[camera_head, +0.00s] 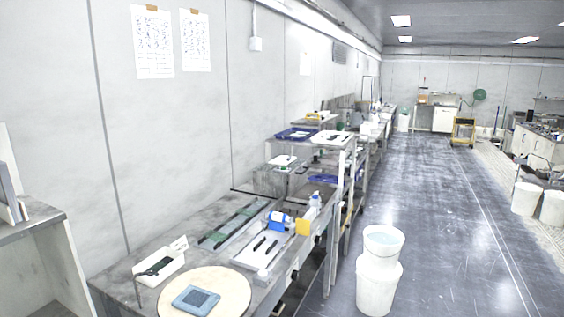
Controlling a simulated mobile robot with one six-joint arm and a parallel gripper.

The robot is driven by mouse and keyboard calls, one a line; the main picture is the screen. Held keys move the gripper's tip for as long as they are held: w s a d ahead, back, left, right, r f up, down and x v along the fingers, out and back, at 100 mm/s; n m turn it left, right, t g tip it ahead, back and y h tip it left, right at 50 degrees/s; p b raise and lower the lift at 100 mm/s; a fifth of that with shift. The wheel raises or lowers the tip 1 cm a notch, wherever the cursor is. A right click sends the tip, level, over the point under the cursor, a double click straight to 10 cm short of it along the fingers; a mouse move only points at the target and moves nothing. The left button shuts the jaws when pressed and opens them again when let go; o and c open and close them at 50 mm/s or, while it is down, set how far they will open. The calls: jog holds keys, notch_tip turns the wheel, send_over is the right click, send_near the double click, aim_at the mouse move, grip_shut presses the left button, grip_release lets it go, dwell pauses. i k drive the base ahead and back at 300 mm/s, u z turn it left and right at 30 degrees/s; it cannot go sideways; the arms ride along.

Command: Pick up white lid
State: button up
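A flat white panel (249,260) with two dark bar-like marks lies on the grey bench, right of its middle; it may be the white lid. A similar white panel (322,140) with a dark mark sits farther back on a raised shelf. I cannot tell for sure which piece is the white lid. My gripper is not in view.
A round cream platen (233,283) with a blue-grey square block (195,299) lies at the bench's near end. A white tray (168,267), blue-white bottle (280,221) and yellow block (304,227) are nearby. White buckets (377,285) stand on the floor; the aisle (450,220) is clear.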

aim_at(281, 160)
jog(key=z, duration=0.05)
jog(key=i, duration=1)
jog(key=z, duration=5.05)
jog(key=i, duration=0.15)
jog(key=u, duration=3.1)
jog(key=i, duration=0.9)
